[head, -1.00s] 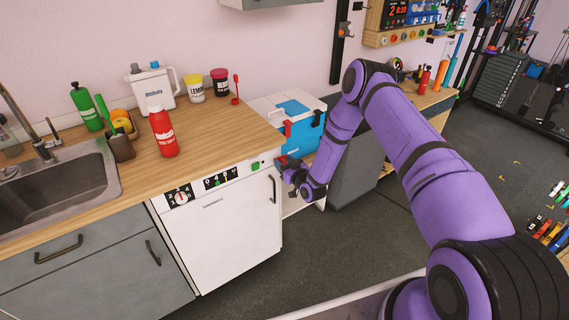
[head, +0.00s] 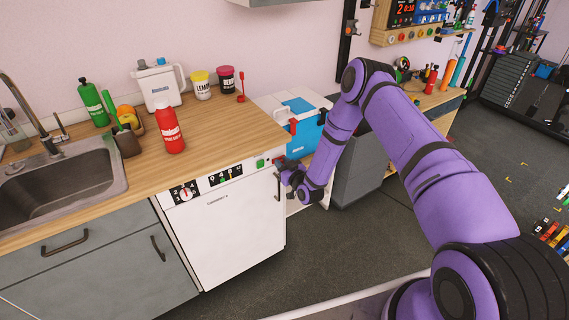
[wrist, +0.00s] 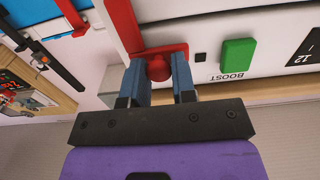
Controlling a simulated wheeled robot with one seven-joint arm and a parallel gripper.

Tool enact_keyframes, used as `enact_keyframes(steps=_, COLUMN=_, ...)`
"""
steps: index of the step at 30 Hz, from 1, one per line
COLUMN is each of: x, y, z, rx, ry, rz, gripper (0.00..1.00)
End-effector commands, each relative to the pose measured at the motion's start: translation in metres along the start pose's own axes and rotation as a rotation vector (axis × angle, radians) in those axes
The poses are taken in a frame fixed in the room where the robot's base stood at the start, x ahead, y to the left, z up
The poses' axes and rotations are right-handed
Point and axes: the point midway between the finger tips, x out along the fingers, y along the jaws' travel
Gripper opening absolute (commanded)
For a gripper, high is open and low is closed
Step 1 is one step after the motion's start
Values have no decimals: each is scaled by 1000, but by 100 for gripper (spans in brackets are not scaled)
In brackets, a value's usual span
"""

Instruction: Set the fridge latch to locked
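The white fridge (head: 225,230) stands under the wooden counter, with a dark vertical handle at its right side. A red latch (wrist: 165,51) with a round knob is at its edge in the wrist view, beside a long red strip. My gripper (wrist: 159,75) has one blue finger on each side of the knob. The fingers appear shut on it, with no clear gap. In the head view my gripper (head: 281,169) is at the fridge's upper right corner, where the latch is mostly hidden and its setting cannot be read.
A green BOOST button (wrist: 238,52) is beside the latch. Dials (head: 186,193) line the fridge's top panel. A blue and white cooler (head: 306,138) and a grey bin (head: 358,176) stand to the right. A red bottle (head: 170,130) is on the counter. Floor in front is open.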

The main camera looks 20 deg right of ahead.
Motion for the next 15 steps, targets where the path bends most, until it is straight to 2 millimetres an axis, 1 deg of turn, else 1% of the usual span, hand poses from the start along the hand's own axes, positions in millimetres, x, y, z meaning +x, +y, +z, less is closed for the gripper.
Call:
enact_keyframes(steps=1, x=-1, y=-4, z=1, rx=3, ry=-2, rz=-6, gripper=35)
enact_keyframes(steps=3, x=0, y=-3, z=1, rx=3, ry=-2, rz=-5, gripper=50)
enact_keyframes(steps=11, x=0, y=-2, z=0, rx=2, ry=-1, rz=-4, gripper=50)
enact_keyframes(steps=15, x=-8, y=-2, z=1, rx=2, ry=-2, rz=-4, gripper=50)
